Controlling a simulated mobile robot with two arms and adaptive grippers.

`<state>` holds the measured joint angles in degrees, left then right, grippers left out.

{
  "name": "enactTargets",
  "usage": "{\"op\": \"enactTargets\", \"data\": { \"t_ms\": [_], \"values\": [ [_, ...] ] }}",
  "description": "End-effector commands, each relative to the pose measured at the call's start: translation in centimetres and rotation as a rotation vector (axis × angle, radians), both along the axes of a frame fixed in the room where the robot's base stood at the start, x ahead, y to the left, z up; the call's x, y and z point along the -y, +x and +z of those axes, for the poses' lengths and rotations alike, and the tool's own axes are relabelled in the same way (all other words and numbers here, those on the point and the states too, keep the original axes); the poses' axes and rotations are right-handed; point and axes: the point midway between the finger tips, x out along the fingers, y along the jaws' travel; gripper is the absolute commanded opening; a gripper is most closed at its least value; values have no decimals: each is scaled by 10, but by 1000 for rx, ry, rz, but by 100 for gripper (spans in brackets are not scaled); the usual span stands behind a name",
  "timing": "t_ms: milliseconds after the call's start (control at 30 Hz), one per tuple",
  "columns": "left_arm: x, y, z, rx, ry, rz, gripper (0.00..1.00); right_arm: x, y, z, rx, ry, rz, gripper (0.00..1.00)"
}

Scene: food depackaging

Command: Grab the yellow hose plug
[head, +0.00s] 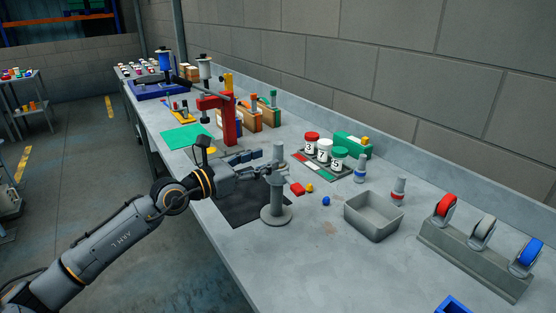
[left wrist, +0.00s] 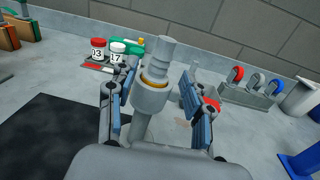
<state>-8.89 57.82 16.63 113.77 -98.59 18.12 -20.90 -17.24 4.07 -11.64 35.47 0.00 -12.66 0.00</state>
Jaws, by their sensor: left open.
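The yellow hose plug (left wrist: 160,60) is a grey stepped cylinder with a yellow ring around its lower part. It sits upright in the top of a grey stand (head: 276,214) on the bench. In the head view the plug (head: 279,153) rises above my left gripper's fingers. My left gripper (head: 277,166) is open, its fingers reaching to the plug from the left. In the left wrist view one finger is on each side of the plug and holder, with a visible gap on the right. Contact on the left cannot be told. My right gripper is not in view.
A black mat (head: 240,208) lies by the stand. Red, yellow and blue small pieces lie to its right, near a grey bin (head: 372,220). Blue-ringed (head: 360,170) and red-ringed (head: 398,190) plugs stand behind. Numbered jars (head: 324,152) and a red press (head: 228,120) are farther back.

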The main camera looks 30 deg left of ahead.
Motion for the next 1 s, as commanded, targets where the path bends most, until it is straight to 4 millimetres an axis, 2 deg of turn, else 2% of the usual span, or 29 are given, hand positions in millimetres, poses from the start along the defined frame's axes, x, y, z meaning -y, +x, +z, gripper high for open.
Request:
{"op": "enactTargets", "data": {
  "t_ms": [133,400,600,933,1000],
  "values": [
    [2,5,1,0,1,0,51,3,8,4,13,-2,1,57],
    [10,32,8,3,-1,0,51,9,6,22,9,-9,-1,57],
    [16,49,5,2,-2,0,51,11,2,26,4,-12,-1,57],
    [17,52,2,-1,0,0,51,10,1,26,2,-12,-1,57],
    [17,52,2,-1,0,-1,36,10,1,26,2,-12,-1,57]
  ]
}}
